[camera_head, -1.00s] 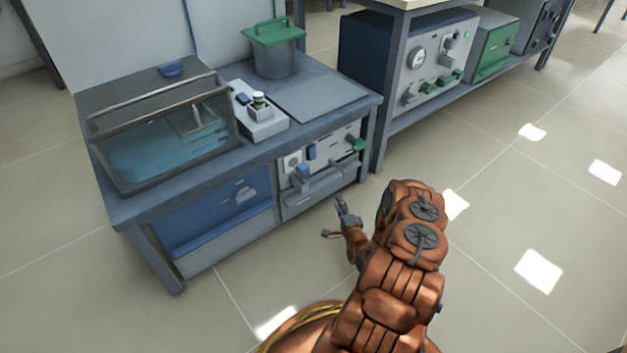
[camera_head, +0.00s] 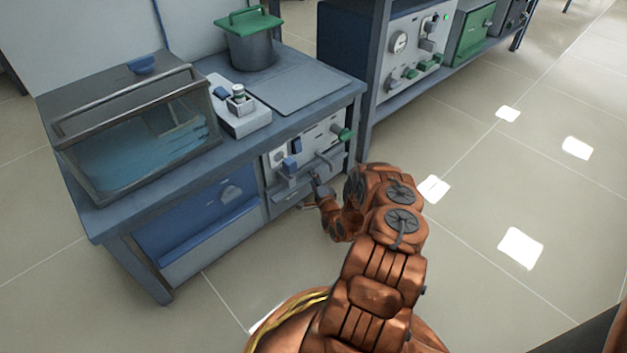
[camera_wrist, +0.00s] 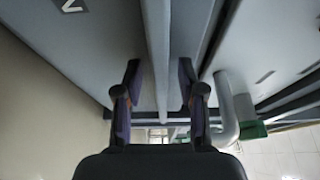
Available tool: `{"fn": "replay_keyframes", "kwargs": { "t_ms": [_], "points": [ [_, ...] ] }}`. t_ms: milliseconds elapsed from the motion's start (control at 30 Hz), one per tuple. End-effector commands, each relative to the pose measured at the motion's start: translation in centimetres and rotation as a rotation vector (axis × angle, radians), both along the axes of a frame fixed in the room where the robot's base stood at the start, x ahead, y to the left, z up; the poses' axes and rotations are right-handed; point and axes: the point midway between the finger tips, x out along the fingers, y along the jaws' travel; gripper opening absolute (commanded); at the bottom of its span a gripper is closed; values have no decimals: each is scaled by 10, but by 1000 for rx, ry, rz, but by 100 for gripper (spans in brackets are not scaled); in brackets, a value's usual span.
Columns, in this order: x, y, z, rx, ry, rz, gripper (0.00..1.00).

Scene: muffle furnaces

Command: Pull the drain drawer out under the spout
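The drain drawer (camera_head: 281,196) is a low grey tray front at the bottom of the white-panelled unit under the bench; my gripper partly hides it. My gripper (camera_head: 316,188) is close in front of its right part. In the wrist view, my gripper (camera_wrist: 160,95) has its two fingers spread on either side of a thin grey strip (camera_wrist: 158,50), with a gap visible on each side. The strip looks like the drawer's front edge or handle; I cannot tell which. A curved grey pipe (camera_wrist: 231,108), possibly the spout, is just right of the right finger.
A green knob (camera_head: 343,134) sticks out at the unit's upper right. A glass water tank (camera_head: 140,130), a small white device (camera_head: 238,112) and a green-lidded pot (camera_head: 249,45) stand on the bench. Open tiled floor lies to the right.

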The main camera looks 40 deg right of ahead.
Motion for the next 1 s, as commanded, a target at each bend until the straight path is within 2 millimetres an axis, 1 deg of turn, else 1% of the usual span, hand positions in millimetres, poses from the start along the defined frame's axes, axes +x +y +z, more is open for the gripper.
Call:
{"fn": "replay_keyframes", "kwargs": {
  "t_ms": [267, 633, 1000],
  "points": [
    [0, -2, 0, 0, 0, -3, 40],
    [0, -2, 0, 0, 0, -3, 1],
    [0, -2, 0, 0, 0, -3, 0]
  ]
}}
